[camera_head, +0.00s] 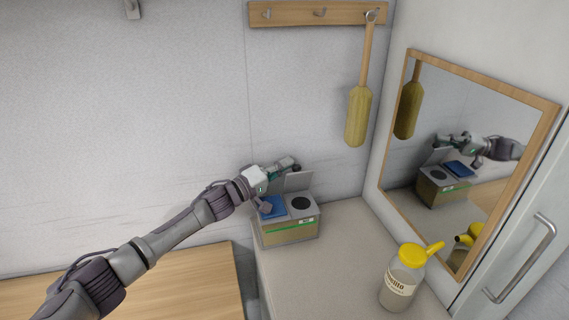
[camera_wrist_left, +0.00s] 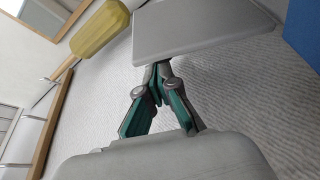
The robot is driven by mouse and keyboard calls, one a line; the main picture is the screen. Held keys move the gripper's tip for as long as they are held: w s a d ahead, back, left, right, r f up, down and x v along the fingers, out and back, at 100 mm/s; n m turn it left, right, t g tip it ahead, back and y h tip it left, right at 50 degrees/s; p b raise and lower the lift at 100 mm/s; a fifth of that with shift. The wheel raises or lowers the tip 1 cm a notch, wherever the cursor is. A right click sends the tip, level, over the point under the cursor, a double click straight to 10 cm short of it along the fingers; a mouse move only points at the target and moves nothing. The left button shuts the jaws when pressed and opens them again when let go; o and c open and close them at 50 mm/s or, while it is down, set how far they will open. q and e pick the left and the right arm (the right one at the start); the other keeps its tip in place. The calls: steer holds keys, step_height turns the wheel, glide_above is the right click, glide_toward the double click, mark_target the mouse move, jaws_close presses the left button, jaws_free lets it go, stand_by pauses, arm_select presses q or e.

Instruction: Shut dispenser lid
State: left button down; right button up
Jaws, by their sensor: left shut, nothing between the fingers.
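The dispenser (camera_head: 291,235) is a small grey box with a green stripe, standing on the counter near the back wall. Its top has a blue section on the left and a dark round opening on the right. Its grey lid (camera_head: 299,181) stands open and upright at the rear; it also shows as a flat panel in the left wrist view (camera_wrist_left: 198,26). My left gripper (camera_head: 292,164) is shut and empty beside the lid's upper left edge. In the left wrist view its fingertips (camera_wrist_left: 158,68) overlap the lid's lower edge; I cannot tell whether they touch. My right gripper is not in view.
A yellow-topped bottle (camera_head: 402,282) stands on the counter (camera_head: 345,240) at front right. A framed mirror (camera_head: 465,150) reflects my arm and the dispenser. A long-handled brush (camera_head: 359,115) hangs from the hook rack (camera_head: 300,13). Counter between dispenser and bottle is clear.

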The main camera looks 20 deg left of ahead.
mark_target(296, 174)
arm_select(q)
steer(key=shift+s+d+m+h+p, duration=0.3)
steer(key=shift+s+d+m+p, duration=0.3)
steer(key=shift+s+m+p, duration=0.3)
steer(key=shift+s+d+f+p, duration=0.1)
steer(key=shift+s+d+p, duration=0.3)
steer(key=shift+s+p, duration=0.25)
steer(key=shift+s+d+f+p, duration=0.25)
steer(key=shift+s+d+p, duration=0.1)
steer(key=shift+s+p, duration=0.15)
steer(key=shift+s+d+f, duration=0.6)
steer(key=shift+s+f, duration=0.3)
